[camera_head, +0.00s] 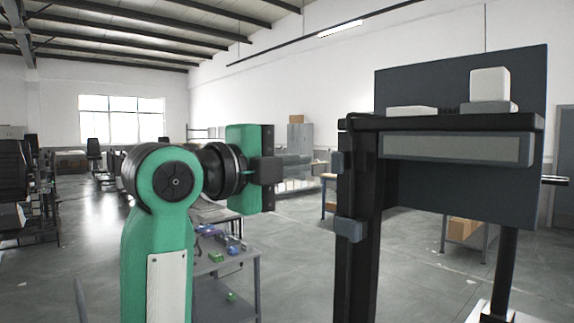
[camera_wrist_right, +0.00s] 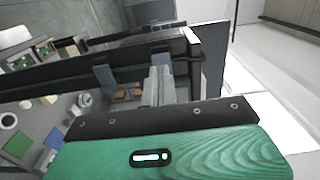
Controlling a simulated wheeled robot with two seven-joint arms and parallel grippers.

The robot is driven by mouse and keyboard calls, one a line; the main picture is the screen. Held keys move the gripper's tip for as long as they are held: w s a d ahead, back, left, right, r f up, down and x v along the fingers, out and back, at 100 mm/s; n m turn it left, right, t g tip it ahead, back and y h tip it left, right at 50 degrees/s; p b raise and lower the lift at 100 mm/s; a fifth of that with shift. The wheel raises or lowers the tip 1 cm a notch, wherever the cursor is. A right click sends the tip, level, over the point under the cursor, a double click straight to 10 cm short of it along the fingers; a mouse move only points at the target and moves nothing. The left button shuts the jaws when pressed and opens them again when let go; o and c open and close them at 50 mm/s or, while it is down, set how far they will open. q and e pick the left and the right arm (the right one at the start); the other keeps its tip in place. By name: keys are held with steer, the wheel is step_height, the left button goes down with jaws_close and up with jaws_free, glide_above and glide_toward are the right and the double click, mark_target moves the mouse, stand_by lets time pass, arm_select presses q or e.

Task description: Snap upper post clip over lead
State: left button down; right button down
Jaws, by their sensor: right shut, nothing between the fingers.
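A dark upright post (camera_head: 359,260) carries a blue-grey upper clip (camera_head: 337,162) and a blue-grey lower clip (camera_head: 349,230). Both clips also show in the wrist view, the upper one (camera_wrist_right: 160,56) nearer the post's top end than the lower one (camera_wrist_right: 104,77). A thin black lead (camera_head: 346,123) shows at the post's top corner; its run down the post is hard to make out, and I cannot tell whether it lies inside either clip. My right gripper (camera_head: 267,170) is shut and empty, left of the upper clip at about its height and apart from it. My left gripper is not in view.
The post bears a dark top (camera_head: 450,122) with white boxes (camera_head: 490,84) on it and a dark panel (camera_head: 430,185) behind. A low grey table (camera_head: 240,258) with small coloured parts stands behind my right arm. Free space lies between gripper and post.

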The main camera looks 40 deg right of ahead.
steer(key=shift+s+d, duration=0.15)
steer(key=shift+s, duration=1.35)
steer(key=shift+d, duration=0.25)
steer(key=shift+w+d, duration=0.1)
steer(key=shift+d, duration=0.4)
glide_toward(331, 163)
steer(key=shift+w+d, duration=0.15)
steer(key=shift+d, duration=0.1)
stand_by(0.5)
